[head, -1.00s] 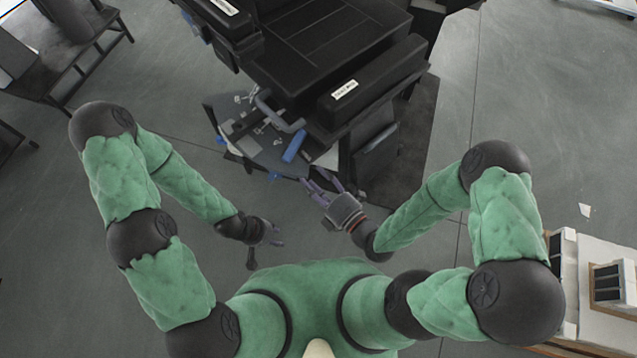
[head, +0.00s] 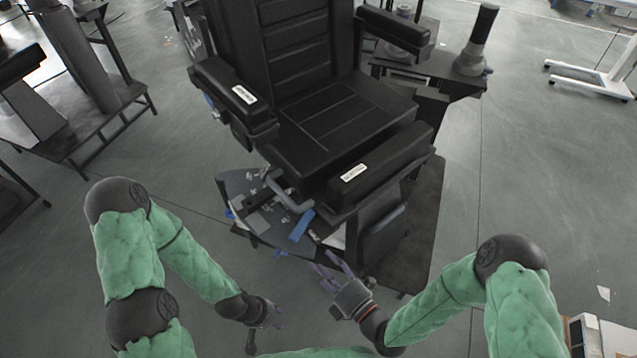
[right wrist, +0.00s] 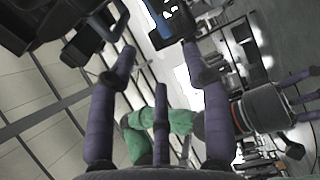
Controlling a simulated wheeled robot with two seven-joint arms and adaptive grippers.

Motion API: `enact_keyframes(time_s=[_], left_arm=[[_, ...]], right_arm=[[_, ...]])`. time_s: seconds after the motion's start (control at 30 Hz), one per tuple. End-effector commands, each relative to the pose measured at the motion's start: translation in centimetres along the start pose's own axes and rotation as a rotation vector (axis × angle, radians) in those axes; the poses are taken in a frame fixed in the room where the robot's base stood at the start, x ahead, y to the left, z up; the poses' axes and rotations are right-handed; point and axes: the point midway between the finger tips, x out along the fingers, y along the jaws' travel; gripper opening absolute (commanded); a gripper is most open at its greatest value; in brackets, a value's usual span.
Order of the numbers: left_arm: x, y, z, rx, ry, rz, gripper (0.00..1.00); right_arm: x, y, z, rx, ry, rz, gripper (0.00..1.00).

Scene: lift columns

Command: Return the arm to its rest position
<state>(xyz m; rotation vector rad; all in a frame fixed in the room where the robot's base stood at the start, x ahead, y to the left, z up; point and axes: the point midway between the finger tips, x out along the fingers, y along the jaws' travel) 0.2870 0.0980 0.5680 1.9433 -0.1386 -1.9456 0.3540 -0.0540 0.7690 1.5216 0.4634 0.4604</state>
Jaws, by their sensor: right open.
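My right gripper (head: 334,279) is in front of the black chair's lower corner in the head view, its purple fingers pointing up and left. It is open, with nothing seen between its fingers. In the right wrist view its purple fingers (right wrist: 155,62) stand spread apart. My left gripper (head: 277,316) is lower and further left in the head view, over bare floor. It is small and partly dark there, so I cannot tell whether its fingers are apart. Both green padded arms are bent at the elbow.
A black padded chair (head: 335,115) stands ahead, with a low tray (head: 258,185) of small parts and a blue-handled item (head: 301,226) at its front. A bench (head: 85,130) is at left. A white box (head: 600,338) is at lower right.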

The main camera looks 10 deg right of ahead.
Motion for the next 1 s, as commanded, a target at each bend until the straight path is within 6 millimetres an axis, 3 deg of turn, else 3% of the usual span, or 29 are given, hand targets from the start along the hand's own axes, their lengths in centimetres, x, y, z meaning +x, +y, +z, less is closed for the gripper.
enact_keyframes(time_s=[0.23,0.37,0.7,1.0], left_arm=[[-0.1,0.0,0.0,0.0,0.0,0.0,0.4],[-0.4,0.1,0.0,0.0,0.0,0.0,0.4],[-1.7,0.6,0.1,0.0,0.0,0.0,0.4],[-2.8,1.0,0.1,0.0,0.0,0.0,0.4]], right_arm=[[0.1,-0.3,0.2,0.03,-0.002,-0.021,0.49],[0.6,-1.5,1.3,0.175,-0.017,-0.115,0.49],[0.5,-8.2,4.4,0.887,-0.255,-0.529,0.49],[-2.7,-13.2,4.0,1.512,-0.706,-0.802,0.49]])
